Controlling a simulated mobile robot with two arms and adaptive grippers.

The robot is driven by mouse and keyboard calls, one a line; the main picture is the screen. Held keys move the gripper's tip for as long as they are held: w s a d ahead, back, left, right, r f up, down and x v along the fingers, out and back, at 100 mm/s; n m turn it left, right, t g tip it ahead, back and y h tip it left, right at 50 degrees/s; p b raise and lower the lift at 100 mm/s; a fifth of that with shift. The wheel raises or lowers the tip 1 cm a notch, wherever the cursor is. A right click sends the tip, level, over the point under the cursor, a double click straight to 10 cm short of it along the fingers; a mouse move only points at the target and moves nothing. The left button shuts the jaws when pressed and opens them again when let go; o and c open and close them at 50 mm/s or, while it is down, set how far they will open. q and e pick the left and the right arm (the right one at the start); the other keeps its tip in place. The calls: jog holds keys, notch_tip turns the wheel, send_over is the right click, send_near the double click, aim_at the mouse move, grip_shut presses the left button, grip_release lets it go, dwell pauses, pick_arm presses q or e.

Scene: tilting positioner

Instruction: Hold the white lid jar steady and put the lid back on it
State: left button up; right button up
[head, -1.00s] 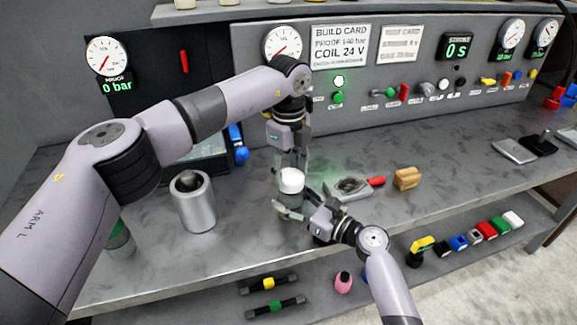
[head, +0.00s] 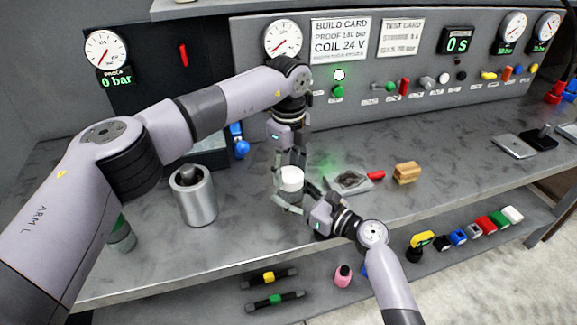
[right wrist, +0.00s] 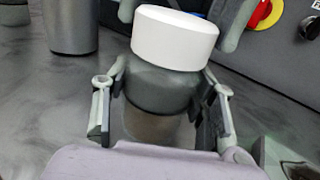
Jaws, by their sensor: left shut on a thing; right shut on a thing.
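The white lid (head: 291,179) is at the top of the grey jar (head: 290,197), near the middle of the bench. In the right wrist view the lid (right wrist: 174,38) meets the dark upper part of the jar (right wrist: 158,85) with no clear gap; whether it is fully seated cannot be told. My left gripper (head: 290,170) comes down from above, shut on the lid, with a finger on either side. My right gripper (head: 293,200) reaches in from the front right and is shut around the jar body, its fingers on both sides in the wrist view.
A metal cylinder (head: 196,200) stands to the left. A grey plate with a dark recess (head: 350,182), a red-handled tool (head: 376,175) and a wooden block (head: 406,173) lie to the right. The control panel (head: 440,75) rises behind. The front of the bench is mostly clear.

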pick_arm(q)
jog(key=shift+f, duration=0.3)
pick_arm(e)
grip_shut()
